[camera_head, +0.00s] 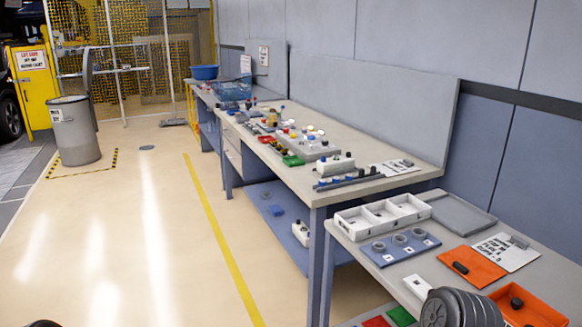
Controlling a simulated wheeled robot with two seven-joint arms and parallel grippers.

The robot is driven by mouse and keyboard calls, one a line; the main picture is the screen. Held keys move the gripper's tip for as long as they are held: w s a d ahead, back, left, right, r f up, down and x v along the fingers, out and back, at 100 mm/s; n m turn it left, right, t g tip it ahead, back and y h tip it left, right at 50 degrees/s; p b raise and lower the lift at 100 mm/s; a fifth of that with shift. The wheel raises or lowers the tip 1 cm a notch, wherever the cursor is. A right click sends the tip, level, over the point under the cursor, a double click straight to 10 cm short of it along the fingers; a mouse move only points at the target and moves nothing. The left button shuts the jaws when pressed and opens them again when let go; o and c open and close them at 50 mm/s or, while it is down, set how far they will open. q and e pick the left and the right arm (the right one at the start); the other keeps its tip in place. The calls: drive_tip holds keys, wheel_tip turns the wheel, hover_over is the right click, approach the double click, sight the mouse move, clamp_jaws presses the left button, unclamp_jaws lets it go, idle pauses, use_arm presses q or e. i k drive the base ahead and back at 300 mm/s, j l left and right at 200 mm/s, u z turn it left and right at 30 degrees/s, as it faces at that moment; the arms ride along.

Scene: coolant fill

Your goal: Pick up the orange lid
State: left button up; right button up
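A flat orange lid (482,274) with a small black handle (460,267) lies on the near grey table at the lower right. An orange open box (535,310) with a small black item in it stands just nearer, cut by the picture's edge. A dark ribbed rounded part, apparently of my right arm, shows at the bottom edge, left of the orange box and nearer than the lid. Only a dark sliver shows at the bottom left. I see no fingertips of either gripper, and nothing touches the lid.
A white three-compartment tray (350,221), a blue plate with rings (377,253), a grey tray (452,214), a white sheet (511,254) and a small white block (417,287) surround the lid. A cluttered long bench (297,178) stands behind.

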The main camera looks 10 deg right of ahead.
sight(479, 272)
drive_tip(key=k+j+z, duration=0.15)
drive_tip(key=z, duration=1.3)
drive_tip(key=i+j, duration=0.15)
drive_tip(key=j, duration=0.25)
drive_tip(key=i+j, duration=0.2)
drive_tip(key=j, duration=0.2)
drive_tip(key=i+j, duration=0.15)
drive_tip(key=j, duration=0.2)
drive_tip(key=i+j, duration=0.2)
drive_tip(key=j, duration=0.2)
drive_tip(key=j+z, duration=0.25)
drive_tip(key=z, duration=1.3)
drive_tip(key=i+j, duration=0.05)
